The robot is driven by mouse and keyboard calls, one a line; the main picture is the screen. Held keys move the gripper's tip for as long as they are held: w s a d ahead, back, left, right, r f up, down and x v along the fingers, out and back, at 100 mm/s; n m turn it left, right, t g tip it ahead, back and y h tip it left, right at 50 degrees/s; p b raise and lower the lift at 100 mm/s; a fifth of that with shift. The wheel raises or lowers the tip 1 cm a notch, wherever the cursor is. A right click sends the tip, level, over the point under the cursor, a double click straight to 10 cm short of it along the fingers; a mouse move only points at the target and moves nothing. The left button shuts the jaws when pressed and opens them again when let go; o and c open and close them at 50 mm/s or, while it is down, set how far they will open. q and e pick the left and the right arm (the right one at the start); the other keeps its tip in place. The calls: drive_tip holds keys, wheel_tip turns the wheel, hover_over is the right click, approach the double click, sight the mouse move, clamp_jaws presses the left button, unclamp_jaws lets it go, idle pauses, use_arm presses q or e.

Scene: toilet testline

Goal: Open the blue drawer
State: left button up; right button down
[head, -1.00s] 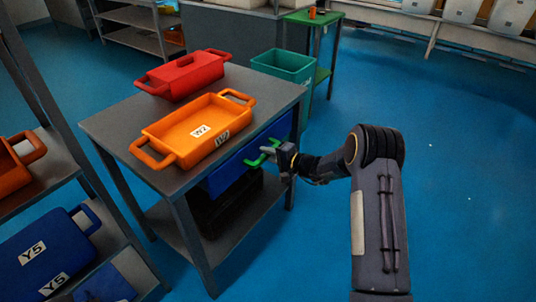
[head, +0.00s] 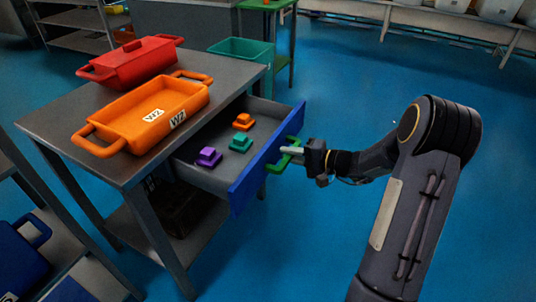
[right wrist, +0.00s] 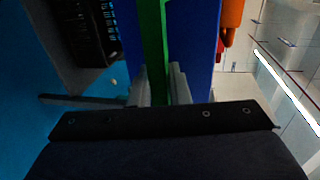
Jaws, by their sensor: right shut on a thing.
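The blue drawer (head: 267,163) under the grey table is pulled well out. Inside it lie a purple piece (head: 208,157), a teal piece (head: 241,142) and an orange piece (head: 243,121). The green handle (head: 279,162) is on the drawer's blue front. My right gripper (head: 290,152) is shut on the green handle. In the right wrist view the handle (right wrist: 154,50) runs between the two fingers, with the blue front behind it. My left gripper is not in view.
An orange tray (head: 103,150) labelled W2 and a red lidded box (head: 132,63) stand on the grey table (head: 60,117). A teal bin (head: 243,48) is behind it. A shelf with a blue box (head: 18,262) is at lower left. Blue floor is clear at right.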

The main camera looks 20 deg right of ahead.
drive_tip(key=f+b+v, duration=0.1)
drive_tip(key=v, duration=0.5)
drive_tip(key=shift+s+f+b, duration=0.2)
drive_tip(key=shift+b, duration=0.15)
drive_tip(key=shift+d, duration=0.1)
drive_tip(key=c, duration=1.5)
unclamp_jaws()
drive_tip(key=shift+o, duration=0.2)
drive_tip(key=v, duration=0.7)
drive_tip(key=shift+s+d+p, duration=0.2)
drive_tip(key=shift+s+p, duration=0.1)
drive_tip(key=shift+p, duration=0.1)
